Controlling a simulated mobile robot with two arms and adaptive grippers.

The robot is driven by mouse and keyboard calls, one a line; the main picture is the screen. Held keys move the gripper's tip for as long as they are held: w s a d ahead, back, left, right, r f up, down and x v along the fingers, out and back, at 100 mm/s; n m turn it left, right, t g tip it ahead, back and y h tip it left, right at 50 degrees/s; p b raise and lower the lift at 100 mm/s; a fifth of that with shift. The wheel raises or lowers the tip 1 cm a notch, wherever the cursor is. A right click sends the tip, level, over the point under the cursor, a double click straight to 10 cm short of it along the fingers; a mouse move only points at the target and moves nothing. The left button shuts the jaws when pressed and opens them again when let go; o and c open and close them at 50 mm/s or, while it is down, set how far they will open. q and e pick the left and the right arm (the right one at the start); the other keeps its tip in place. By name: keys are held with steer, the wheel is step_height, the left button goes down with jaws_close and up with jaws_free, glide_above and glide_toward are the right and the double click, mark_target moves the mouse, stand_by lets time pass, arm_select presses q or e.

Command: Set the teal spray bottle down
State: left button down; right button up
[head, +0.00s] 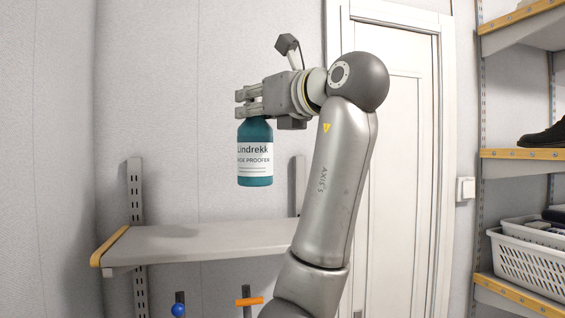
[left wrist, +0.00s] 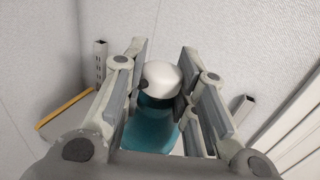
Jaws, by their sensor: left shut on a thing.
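The teal spray bottle (head: 255,172) hangs upright from my left gripper (head: 241,103), with its white label facing the head camera. The gripper is shut around its top, and the fingers hide that part in the head view. In the left wrist view, the white cap and teal body of the bottle (left wrist: 150,128) sit between the two fingers of my left gripper (left wrist: 160,85). The bottle's base appears above the grey wall shelf (head: 190,240), with a gap below it in the picture. My right gripper is in neither view.
The visible shelf top is bare, with a yellow front edge at its left end. A blue knob (head: 178,310) and an orange handle (head: 249,301) show below it. A white door (head: 400,150) stands behind my arm. Shelving at right holds a white basket (head: 525,258) and a dark shoe (head: 545,136).

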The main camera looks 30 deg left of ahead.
arm_select(q)
steer(key=shift+w+a+f+p, duration=0.25)
steer(key=shift+w+p, duration=0.1)
steer(key=w+f+p, duration=0.7)
steer(key=w+f, duration=0.2)
steer(key=f, duration=0.2)
steer(key=shift+p, duration=0.35)
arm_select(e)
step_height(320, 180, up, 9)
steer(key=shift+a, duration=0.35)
arm_select(q)
steer(key=shift+w+d+f, duration=0.1)
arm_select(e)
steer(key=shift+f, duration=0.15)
arm_select(q)
steer(key=c, duration=1.5)
jaws_free()
steer(key=o, duration=0.3)
steer(key=shift+o, duration=0.2)
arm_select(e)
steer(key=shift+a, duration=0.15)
